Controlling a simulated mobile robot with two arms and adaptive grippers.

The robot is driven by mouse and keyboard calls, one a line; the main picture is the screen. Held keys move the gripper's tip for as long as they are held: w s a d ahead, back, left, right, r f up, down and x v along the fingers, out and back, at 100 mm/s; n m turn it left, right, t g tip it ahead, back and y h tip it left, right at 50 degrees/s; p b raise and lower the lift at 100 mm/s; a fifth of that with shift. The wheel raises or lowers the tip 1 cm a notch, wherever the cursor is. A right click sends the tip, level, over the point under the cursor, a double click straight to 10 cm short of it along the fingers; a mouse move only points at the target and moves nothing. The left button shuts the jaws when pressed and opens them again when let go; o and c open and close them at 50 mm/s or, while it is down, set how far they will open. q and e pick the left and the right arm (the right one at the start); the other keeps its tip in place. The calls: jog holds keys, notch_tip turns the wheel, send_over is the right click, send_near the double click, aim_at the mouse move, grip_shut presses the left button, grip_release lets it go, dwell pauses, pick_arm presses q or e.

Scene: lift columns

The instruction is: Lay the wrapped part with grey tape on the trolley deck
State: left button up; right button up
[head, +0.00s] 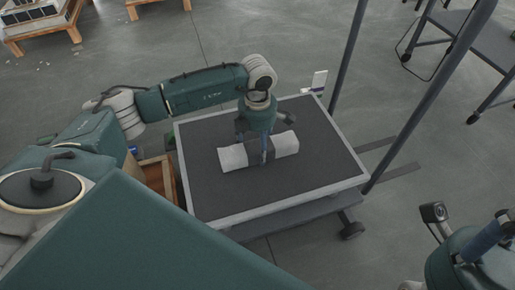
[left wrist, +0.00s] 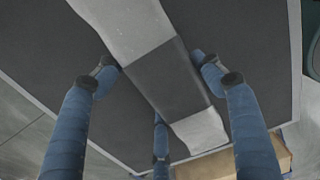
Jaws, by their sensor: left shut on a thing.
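The wrapped part (head: 285,143) is a pale roll with a dark grey tape band round its middle. It lies level over the dark trolley deck (head: 215,195), near its middle; I cannot tell whether it touches the deck. My left gripper (head: 263,158) points down and is shut on the part at the tape band. In the left wrist view the blue fingers stand on both sides of the part (left wrist: 130,28), at the grey tape (left wrist: 168,80). My right gripper (head: 470,240) is at the lower right, cut off by the frame, away from the trolley.
The deck has a pale raised rim (head: 275,208) and bare room around the part. A dark post (head: 345,55) and another (head: 430,95) rise beside the trolley. A wooden crate (head: 158,178) stands at its left. Another dark trolley (head: 480,40) is at the upper right.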

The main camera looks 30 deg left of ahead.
pick_arm(q)
jog(key=shift+w+f, duration=0.1)
jog(key=shift+f, duration=0.1)
jog(key=o, duration=1.7)
jog(key=shift+f, duration=0.1)
